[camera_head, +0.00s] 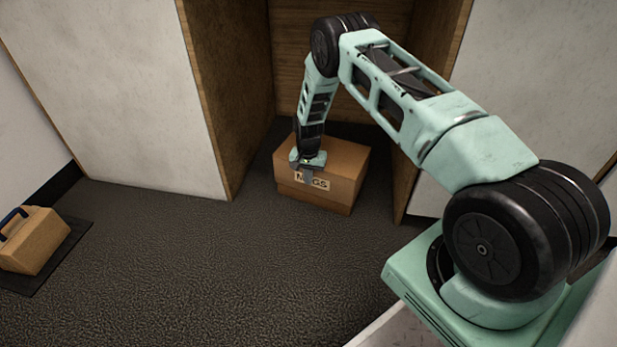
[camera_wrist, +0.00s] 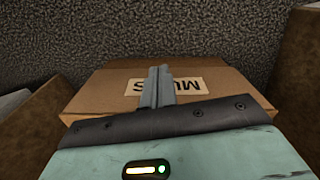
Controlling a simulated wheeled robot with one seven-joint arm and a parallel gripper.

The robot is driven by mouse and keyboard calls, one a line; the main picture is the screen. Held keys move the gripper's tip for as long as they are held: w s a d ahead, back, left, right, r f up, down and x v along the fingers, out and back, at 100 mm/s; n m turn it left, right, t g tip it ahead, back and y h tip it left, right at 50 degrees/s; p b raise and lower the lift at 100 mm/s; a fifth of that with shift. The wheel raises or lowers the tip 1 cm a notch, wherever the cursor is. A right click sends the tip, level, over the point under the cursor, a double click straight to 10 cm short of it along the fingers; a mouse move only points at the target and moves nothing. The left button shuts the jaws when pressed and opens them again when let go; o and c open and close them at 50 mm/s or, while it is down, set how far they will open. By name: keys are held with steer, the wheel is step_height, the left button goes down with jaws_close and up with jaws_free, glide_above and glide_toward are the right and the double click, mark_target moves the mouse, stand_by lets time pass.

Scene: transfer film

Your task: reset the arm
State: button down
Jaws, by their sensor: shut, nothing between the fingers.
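My gripper (camera_head: 308,176) is at the end of my mint-green arm, in front of and over a cardboard box labelled MUGS (camera_head: 340,185). Its fingers are shut with nothing between them. In the wrist view the shut fingers (camera_wrist: 160,85) cover part of the label, and the box (camera_wrist: 105,93) lies beneath and beyond them. I cannot tell whether the fingertips touch the box. The box sits on the dark floor in a wooden alcove.
Wooden alcove walls (camera_head: 225,80) with pale panels stand on both sides of the box. A smaller cardboard box (camera_head: 32,240) with a blue handle sits on a dark mat (camera_head: 72,240) at the left. The dark carpet (camera_head: 200,260) between is clear.

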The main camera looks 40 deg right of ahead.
step_height(320, 180, up, 8)
steer(key=p, duration=0.3)
